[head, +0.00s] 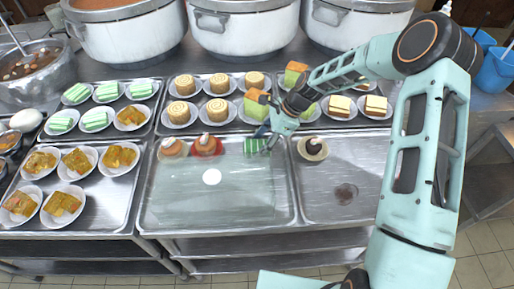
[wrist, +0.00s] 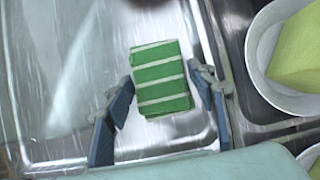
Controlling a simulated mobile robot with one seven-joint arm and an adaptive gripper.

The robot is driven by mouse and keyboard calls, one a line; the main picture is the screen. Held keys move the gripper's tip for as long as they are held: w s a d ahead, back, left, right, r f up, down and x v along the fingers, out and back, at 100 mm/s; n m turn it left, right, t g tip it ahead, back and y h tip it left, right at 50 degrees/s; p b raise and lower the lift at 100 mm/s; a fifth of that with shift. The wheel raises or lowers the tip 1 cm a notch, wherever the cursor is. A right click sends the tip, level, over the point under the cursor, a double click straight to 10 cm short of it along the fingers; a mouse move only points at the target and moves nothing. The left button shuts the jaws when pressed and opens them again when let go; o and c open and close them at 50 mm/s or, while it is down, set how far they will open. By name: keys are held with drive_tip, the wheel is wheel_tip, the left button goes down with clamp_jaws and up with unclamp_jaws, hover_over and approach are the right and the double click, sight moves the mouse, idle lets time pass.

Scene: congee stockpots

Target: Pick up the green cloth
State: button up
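The green cloth (head: 251,146) is a folded block with white stripes. It lies on the metal tray (head: 225,215) near the back edge, partly hidden by my gripper (head: 268,143) in the head view. In the wrist view the cloth (wrist: 160,80) sits between the two blue fingers of my gripper (wrist: 162,90). The fingers are spread, with a gap on each side of the cloth. Nothing is held.
Left of the cloth stand two round cakes, one on a red plate (head: 207,145). Behind is a tray of plated rolls (head: 182,87). A small plate with a dark dessert (head: 313,148) is to the right.

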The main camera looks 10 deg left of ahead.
sight(260, 145)
drive_tip(key=c, duration=0.7)
drive_tip(key=shift+r, duration=0.1)
drive_tip(key=shift+c, duration=0.2)
wheel_tip(260, 145, up, 10)
drive_tip(key=shift+b, duration=0.4)
drive_tip(key=o, duration=0.5)
drive_tip(key=shift+c, duration=0.2)
drive_tip(key=c, duration=0.3)
drive_tip(key=shift+c, duration=0.2)
drive_tip(key=shift+d, duration=0.15)
